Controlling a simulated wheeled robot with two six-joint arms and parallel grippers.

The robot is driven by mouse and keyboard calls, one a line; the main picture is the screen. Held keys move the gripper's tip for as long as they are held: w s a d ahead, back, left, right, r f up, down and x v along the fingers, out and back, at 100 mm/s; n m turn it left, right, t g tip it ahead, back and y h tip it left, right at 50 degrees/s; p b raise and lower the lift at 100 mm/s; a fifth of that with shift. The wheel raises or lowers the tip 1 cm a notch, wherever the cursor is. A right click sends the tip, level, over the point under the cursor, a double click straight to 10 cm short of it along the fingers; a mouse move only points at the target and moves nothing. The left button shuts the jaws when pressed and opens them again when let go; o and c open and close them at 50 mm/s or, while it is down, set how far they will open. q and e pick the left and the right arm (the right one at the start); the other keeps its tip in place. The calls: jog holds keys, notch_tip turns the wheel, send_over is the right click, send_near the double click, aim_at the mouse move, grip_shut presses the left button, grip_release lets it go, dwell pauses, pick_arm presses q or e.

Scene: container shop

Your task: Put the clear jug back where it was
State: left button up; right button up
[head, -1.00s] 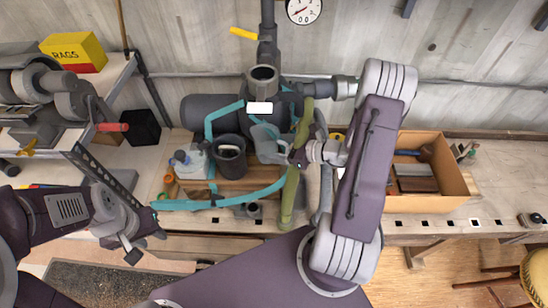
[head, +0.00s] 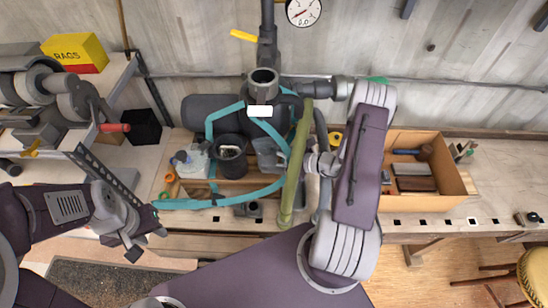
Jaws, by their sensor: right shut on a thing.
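The clear jug (head: 268,154), a greyish see-through vessel, is in the middle of the head view, right of a dark bucket. My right gripper (head: 289,157) reaches it from the right and is shut on it. A slanting olive-green pipe hides much of that gripper, and a teal hose crosses close by. I cannot tell whether the jug's base touches the bench. My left gripper (head: 146,245) is empty, with its fingers apart, in front of the bench at lower left.
The dark bucket (head: 231,157) and a pale container (head: 192,162) stand left of the jug. The olive-green pipe (head: 293,175) and teal hose (head: 240,197) crowd the space. A cardboard box (head: 432,207) with tools is at right. The bench beyond it is mostly clear.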

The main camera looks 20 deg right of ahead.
jog(key=o, duration=1.2)
jog(key=shift+f, duration=0.1)
jog(key=shift+c, duration=0.2)
jog(key=o, duration=0.4)
jog(key=shift+r, duration=0.2)
jog(key=shift+s+d, duration=0.2)
jog(key=b+v, duration=0.1)
jog(key=v, duration=1)
jog(key=shift+s+r+b, duration=0.15)
jog(key=shift+s+b, duration=0.1)
jog(key=shift+b, duration=0.1)
